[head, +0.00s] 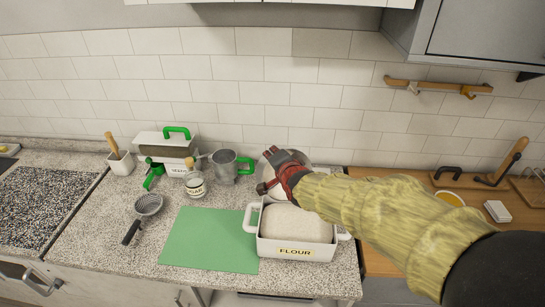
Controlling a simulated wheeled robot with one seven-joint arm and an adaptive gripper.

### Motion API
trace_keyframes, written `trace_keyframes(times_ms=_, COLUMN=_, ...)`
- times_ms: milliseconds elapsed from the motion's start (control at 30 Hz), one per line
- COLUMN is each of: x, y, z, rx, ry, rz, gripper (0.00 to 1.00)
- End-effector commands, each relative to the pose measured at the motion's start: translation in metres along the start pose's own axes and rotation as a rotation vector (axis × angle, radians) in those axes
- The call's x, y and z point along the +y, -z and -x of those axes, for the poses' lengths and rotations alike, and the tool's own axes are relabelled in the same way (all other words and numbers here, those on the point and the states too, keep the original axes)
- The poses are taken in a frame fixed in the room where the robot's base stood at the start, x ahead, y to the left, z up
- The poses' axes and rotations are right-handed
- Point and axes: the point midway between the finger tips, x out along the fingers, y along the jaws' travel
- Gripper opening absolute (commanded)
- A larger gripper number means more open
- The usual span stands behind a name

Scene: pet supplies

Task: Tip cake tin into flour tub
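The white flour tub (294,252), labelled FLOUR, stands at the front of the speckled counter with a pale heap of flour (296,223) in it. My gripper (273,175), red and dark, is above and behind the tub's back edge. A pale round thing (265,165) shows behind and beside my gripper, possibly the cake tin; my gripper and sleeve hide most of it. I cannot tell whether the gripper touches or holds it, or whether the fingers are open.
A green mat (211,240) lies left of the tub. A strainer (147,207), a small jar (196,186), a grey mug (226,167) and a white labelled container (173,162) stand further left. A wooden counter (380,261) is on the right.

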Motion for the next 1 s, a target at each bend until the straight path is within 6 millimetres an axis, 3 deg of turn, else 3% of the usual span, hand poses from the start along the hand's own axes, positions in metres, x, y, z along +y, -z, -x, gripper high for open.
trace_keyframes(times_ms=1000, x=-0.0005, y=-0.0040, z=0.0056, rx=0.041, ry=0.108, rz=-0.017, gripper=0.00)
